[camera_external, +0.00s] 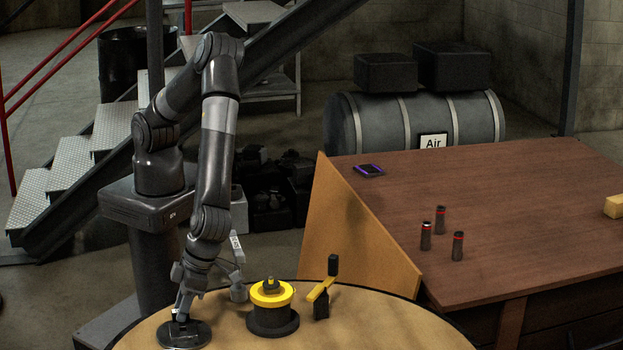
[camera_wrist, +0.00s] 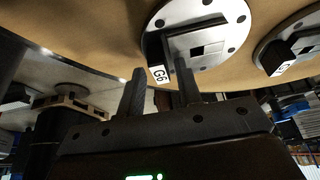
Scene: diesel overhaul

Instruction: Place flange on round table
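A flange (camera_external: 190,337), a dark grey disc, lies flat on the round table (camera_external: 385,325) at its left side. In the wrist view the flange (camera_wrist: 215,48) shows as a light metal disc with bolt holes, a black handle and a tag reading G6. My gripper (camera_external: 184,310) points down just over this flange. In the wrist view its two fingers (camera_wrist: 158,80) are apart, and the tagged end of the handle shows between their tips. A gap shows between the left finger and the handle. I cannot tell whether the right finger touches it.
A second tagged flange (camera_wrist: 286,50) lies to the right in the wrist view. A yellow-topped black round part (camera_external: 272,310) and a yellow-handled tool (camera_external: 322,295) stand right of my gripper. A brown workbench (camera_external: 480,210) is behind; the table's front right is clear.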

